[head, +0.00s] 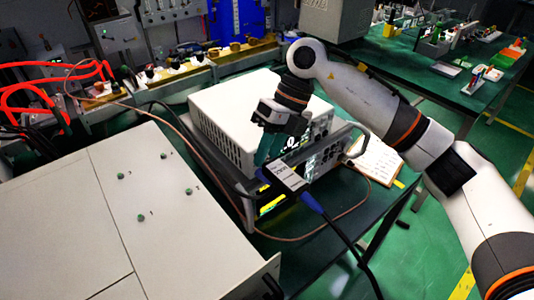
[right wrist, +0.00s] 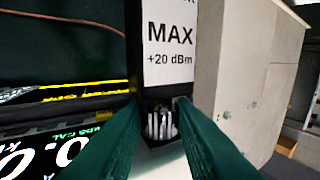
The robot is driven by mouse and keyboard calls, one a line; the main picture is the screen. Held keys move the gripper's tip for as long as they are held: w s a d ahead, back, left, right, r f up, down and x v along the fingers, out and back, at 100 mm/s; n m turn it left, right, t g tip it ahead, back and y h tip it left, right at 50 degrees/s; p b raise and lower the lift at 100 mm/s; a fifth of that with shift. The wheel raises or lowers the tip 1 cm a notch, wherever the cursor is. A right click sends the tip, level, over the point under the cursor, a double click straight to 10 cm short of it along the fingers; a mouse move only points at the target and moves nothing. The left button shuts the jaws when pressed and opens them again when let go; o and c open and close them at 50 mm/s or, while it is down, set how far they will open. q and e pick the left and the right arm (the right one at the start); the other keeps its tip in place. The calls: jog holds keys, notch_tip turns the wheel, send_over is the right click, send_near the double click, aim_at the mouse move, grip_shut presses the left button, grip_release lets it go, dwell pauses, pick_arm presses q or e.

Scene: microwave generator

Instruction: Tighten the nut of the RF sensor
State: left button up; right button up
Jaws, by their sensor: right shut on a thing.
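The RF sensor (head: 287,179) is a dark block with a white label and blue ends, in front of the stacked instruments in the head view. In the right wrist view the sensor (right wrist: 170,40) fills the top middle, its label reading "MAX +20 dBm". Its ribbed silver nut (right wrist: 160,125) shows just below the sensor body. My right gripper (head: 264,163) reaches down to the sensor's instrument-side end. Its green fingers (right wrist: 159,118) are shut on the nut, one on each side. The nut is hidden in the head view. My left gripper is out of view.
A white instrument (head: 235,115) sits on another unit with a lit yellow display (head: 271,204). A black cable (head: 345,243) runs from the sensor's near end, and a thin brown cable (head: 300,233) loops below. A large white cabinet (head: 150,235) stands at left.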

jog(key=shift+y, duration=0.3)
jog(key=o, duration=1)
jog(key=b+v, duration=0.1)
jog(key=v, duration=1.1)
jog(key=shift+w, duration=0.15)
